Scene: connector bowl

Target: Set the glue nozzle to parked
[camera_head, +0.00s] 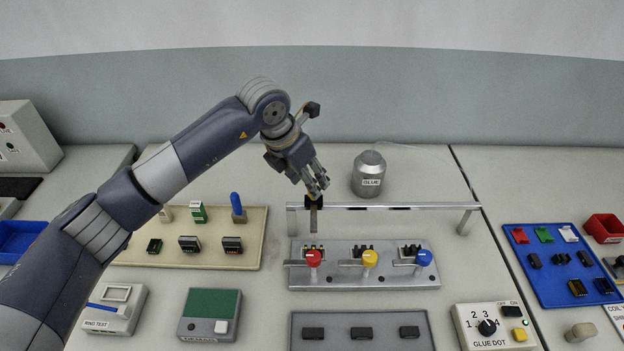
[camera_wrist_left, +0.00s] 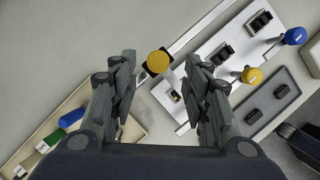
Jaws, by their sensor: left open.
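The glue nozzle (camera_head: 313,203) is a small black block on the metal rail (camera_head: 380,206), near its left end, with a thin part hanging below it. In the left wrist view the nozzle (camera_wrist_left: 158,62) shows a round yellow-orange top on a black block, between the fingertips. My left gripper (camera_head: 318,186) is open and points down just above the nozzle; in the head view its fingers partly overlap the nozzle's top. Whether the fingers touch it cannot be told. The glue bottle (camera_head: 369,176), grey and labelled GLUE, stands behind the rail. My right gripper is not in view.
In front of the rail a grey plate (camera_head: 340,281) carries red, yellow and blue knobs. A GLUE DOT box (camera_head: 492,327) with a dial stands at the front right. A beige board (camera_head: 252,222) lies at left. The table behind the rail is mostly clear.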

